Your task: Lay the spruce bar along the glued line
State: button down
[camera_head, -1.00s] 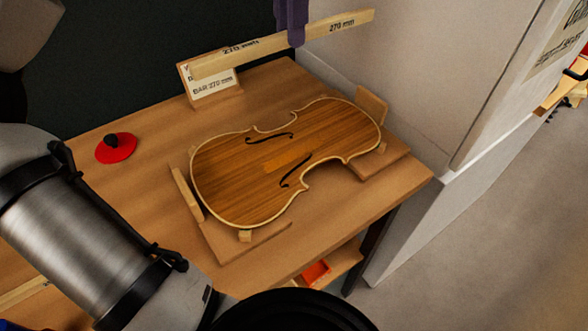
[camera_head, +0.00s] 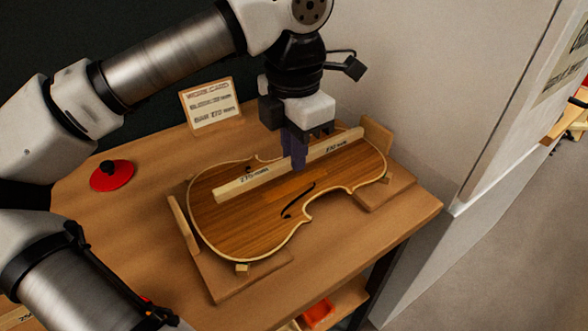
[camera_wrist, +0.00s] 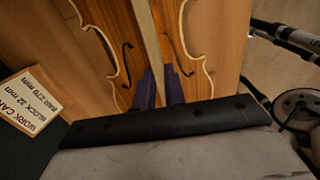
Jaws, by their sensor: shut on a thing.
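The spruce bar (camera_head: 250,180) is a long pale strip marked 270 mm. My gripper (camera_head: 297,160) is shut on its middle, fingers pointing down. The bar lies lengthwise over the violin plate (camera_head: 225,222), covering most of the upper f-hole. I cannot tell whether it touches the plate. In the wrist view the bar (camera_wrist: 150,35) runs between the two f-holes, away from my gripper's fingers (camera_wrist: 160,88). A lighter orange strip (camera_head: 288,187) shows on the plate beside the bar. I cannot make out a glued line for sure; the bar may hide it.
The plate rests in a wooden cradle (camera_head: 235,280) with upright stops at both ends. A work card (camera_head: 210,105) stands behind. A red disc with a black knob (camera_head: 112,176) sits at the left. A wall borders the bench (camera_head: 150,235) at the right.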

aim_at(294, 185)
jog(key=shift+f, duration=2.1)
jog(key=shift+f+b, duration=0.2)
jog(key=shift+b, duration=0.2)
jog(key=c, duration=1.5)
grip_release()
jog(key=shift+r, duration=0.1)
notch_tip(294, 185, up, 12)
jog(key=shift+r+p, duration=0.15)
jog(key=shift+p, duration=0.75)
